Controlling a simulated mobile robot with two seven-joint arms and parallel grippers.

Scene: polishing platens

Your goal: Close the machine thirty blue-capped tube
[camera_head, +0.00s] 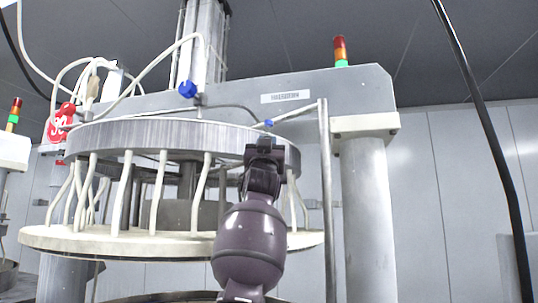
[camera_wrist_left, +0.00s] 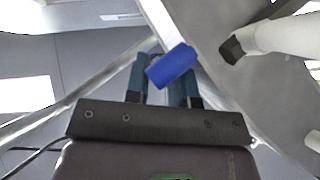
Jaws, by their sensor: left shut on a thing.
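The machine stands in the head view with a round grey ring (camera_head: 150,133) above a pale disc (camera_head: 180,245). A red sign (camera_head: 62,124) at its left seems to read 30. A small blue cap (camera_head: 268,123) sits at the ring's upper right edge, by a tube. My left gripper (camera_head: 265,146) is raised in front of the ring, just below that cap. In the left wrist view the blue cap (camera_wrist_left: 171,67) lies tilted between the fingers of my left gripper (camera_wrist_left: 165,85), which is shut on it. My right gripper is not in view.
Another blue knob (camera_head: 187,89) sits higher on the machine. White hoses (camera_head: 160,190) hang between ring and disc. A vertical metal post (camera_head: 326,200) and a thick column (camera_head: 368,215) stand right of my arm. A black cable (camera_head: 485,120) hangs at far right.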

